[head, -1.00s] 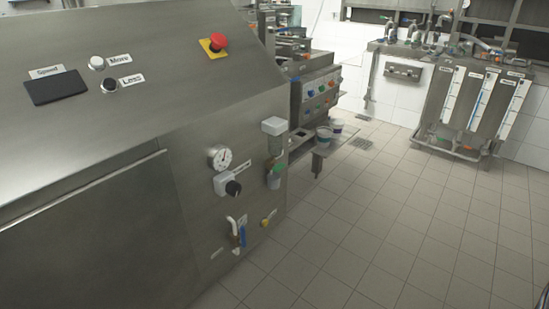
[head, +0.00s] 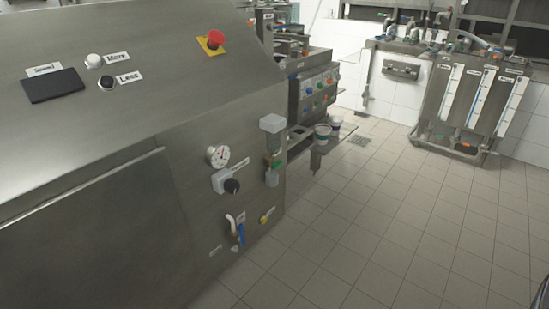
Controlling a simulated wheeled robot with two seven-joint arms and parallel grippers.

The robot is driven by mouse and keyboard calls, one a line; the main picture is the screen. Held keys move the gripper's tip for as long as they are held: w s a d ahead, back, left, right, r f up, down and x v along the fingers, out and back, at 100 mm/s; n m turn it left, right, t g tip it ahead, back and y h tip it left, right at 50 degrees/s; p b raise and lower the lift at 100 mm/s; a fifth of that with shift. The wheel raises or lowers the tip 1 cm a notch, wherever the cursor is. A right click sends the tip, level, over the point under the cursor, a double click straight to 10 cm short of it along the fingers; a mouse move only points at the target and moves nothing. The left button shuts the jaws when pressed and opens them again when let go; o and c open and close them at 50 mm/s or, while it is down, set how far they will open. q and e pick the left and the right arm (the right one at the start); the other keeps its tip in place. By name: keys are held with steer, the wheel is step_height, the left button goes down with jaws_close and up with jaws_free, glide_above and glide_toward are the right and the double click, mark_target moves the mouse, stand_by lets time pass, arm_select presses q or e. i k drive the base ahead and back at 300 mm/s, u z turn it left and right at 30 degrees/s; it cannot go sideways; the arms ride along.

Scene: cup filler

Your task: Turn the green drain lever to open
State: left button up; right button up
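A small green part (head: 277,164), which looks like the green drain lever, sits on the clear filter unit (head: 272,145) on the right part of the steel machine's front panel. It is too small to tell which way it is turned. A blue lever (head: 240,233) hangs below a white pipe fitting lower on the same panel. Neither of my grippers shows in the head view.
The steel machine (head: 90,220) fills the left side. Its panel carries a gauge (head: 217,155), a black knob (head: 232,186) and a red emergency button (head: 216,39). Cups (head: 322,132) stand on a shelf behind. Tiled floor (head: 380,230) is clear at right.

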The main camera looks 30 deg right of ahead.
mark_target(274, 166)
steer(key=z, duration=0.4)
steer(key=k, duration=0.5)
steer(key=z, duration=1.05)
steer(key=i, duration=1.35)
steer(key=u, duration=1)
